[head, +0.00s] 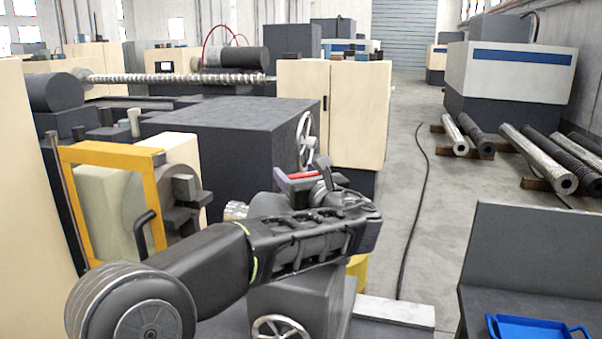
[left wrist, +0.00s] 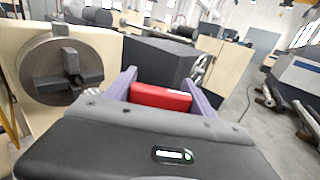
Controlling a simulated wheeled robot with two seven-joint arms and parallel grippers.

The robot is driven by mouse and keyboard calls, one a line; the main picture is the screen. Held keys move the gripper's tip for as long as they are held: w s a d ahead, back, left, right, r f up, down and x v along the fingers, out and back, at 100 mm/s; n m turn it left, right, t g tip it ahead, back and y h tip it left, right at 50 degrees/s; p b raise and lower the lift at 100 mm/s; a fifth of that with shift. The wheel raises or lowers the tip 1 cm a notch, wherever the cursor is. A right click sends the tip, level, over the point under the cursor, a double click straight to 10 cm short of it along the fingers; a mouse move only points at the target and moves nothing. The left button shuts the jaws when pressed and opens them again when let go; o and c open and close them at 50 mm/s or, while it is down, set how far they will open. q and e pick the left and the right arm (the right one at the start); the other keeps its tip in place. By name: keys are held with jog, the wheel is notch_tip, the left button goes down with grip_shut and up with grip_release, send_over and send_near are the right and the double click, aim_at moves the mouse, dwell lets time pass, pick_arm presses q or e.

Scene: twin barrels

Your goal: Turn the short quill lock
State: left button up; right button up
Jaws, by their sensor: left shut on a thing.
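My left arm crosses the middle of the head view from the left, and its gripper (head: 297,179) is small and partly hidden by the wrist. In the left wrist view two purple fingers (left wrist: 163,92) are shut on a red block-like piece (left wrist: 160,96), between them. The red piece also shows as a thin red strip in the head view (head: 302,174). I cannot tell whether it is the short quill lock's handle; no lever shaft shows. The grey tailstock (head: 290,300) with a handwheel (head: 278,328) stands below my arm, largely hidden by it. My right gripper is not in view.
The lathe chuck (head: 180,195) stands to the left, behind a yellow guard frame (head: 155,200). A dark machine block (head: 240,130) with a pale handwheel (head: 307,140) is behind the gripper. A blue tray (head: 535,328) lies at the lower right. The aisle floor is mostly clear.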

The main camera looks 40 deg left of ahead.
pick_arm(q)
jog(key=n+g, duration=0.1)
jog(key=n+g+y+b, duration=0.1)
jog(key=g, duration=0.1)
jog(key=shift+s+d+y, duration=0.1)
jog(key=shift+s+y, duration=0.05)
jog(key=shift+y, duration=0.15)
jog(key=shift+s+r+n+g+y+p, duration=0.1)
jog(key=shift+r+n+g+y+p, duration=0.05)
jog(key=shift+n+g, duration=0.35)
jog(key=shift+s+r+n+g+y+p, duration=0.15)
jog(key=shift+n+g, duration=0.15)
jog(key=shift+g, duration=0.3)
jog(key=shift+r+n+g+p, duration=0.1)
jog(key=shift+n+g+p, duration=0.35)
jog(key=shift+g, duration=0.15)
jog(key=n+g+p, duration=0.1)
jog(key=g+p, duration=0.1)
jog(key=p, duration=0.1)
jog(key=s+n+g+p, duration=0.1)
jog(key=n+g+p, duration=0.1)
jog(key=g+p, duration=0.1)
jog(key=shift+a+r, duration=0.1)
jog(key=shift+a, duration=0.1)
jog(key=shift+n+g+p, duration=0.45)
jog(key=shift+g+p, duration=0.05)
jog(key=shift+p, duration=0.05)
jog(key=shift+s+f+g, duration=0.15)
jog(key=shift+f+g, duration=0.15)
jog(key=shift+f, duration=0.05)
